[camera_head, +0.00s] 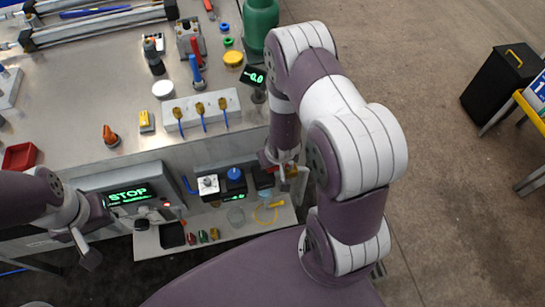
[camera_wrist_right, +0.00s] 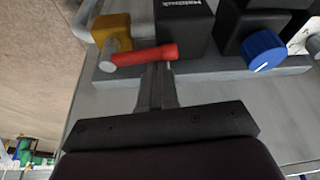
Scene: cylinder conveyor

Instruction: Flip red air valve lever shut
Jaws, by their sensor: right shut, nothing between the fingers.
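In the right wrist view a red lever (camera_wrist_right: 145,55) lies roughly level in the picture, running from a brass valve body (camera_wrist_right: 112,32) across the lower front of a black block. My right gripper (camera_wrist_right: 157,85) is shut and empty, with its fingertips at the lower edge of the lever; I cannot tell whether they touch it. In the head view my right gripper (camera_head: 283,172) is at the right end of the air unit, where the lever is not clear. My left gripper (camera_head: 94,232) looks open and empty beside the STOP screen.
A blue knob (camera_head: 235,175) sits left of the valve, with black blocks (camera_wrist_right: 185,22) between. A shelf (camera_head: 212,236) with small parts lies below. The workbench (camera_head: 95,80) holds fittings, a green bottle (camera_head: 260,22) and a small display (camera_head: 254,77).

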